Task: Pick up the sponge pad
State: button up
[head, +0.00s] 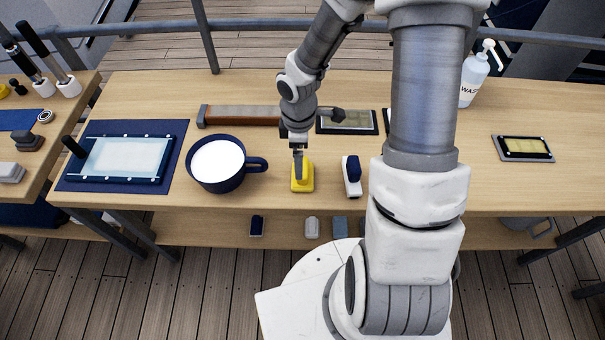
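A small yellow block (302,186), which looks like the sponge pad, lies near the front edge of the wooden table, left of my arm's base. My gripper (298,172) points down over it, and the fingers overlap its top in the head view. The fingers hide part of the block. At this size I cannot tell whether they are apart or closed, or whether they touch the block.
A dark blue mug (222,178) with white contents stands to the left, its handle towards the block. A white and navy item (352,176) lies close on the right. A long brown bar (240,116) and a framed panel (348,122) lie behind.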

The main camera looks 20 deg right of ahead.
jog(key=shift+d+f+b, duration=0.2)
jog(key=shift+f, duration=1.15)
jog(key=shift+d+f+b, duration=0.2)
jog(key=shift+f, duration=1.15)
jog(key=c, duration=1.1)
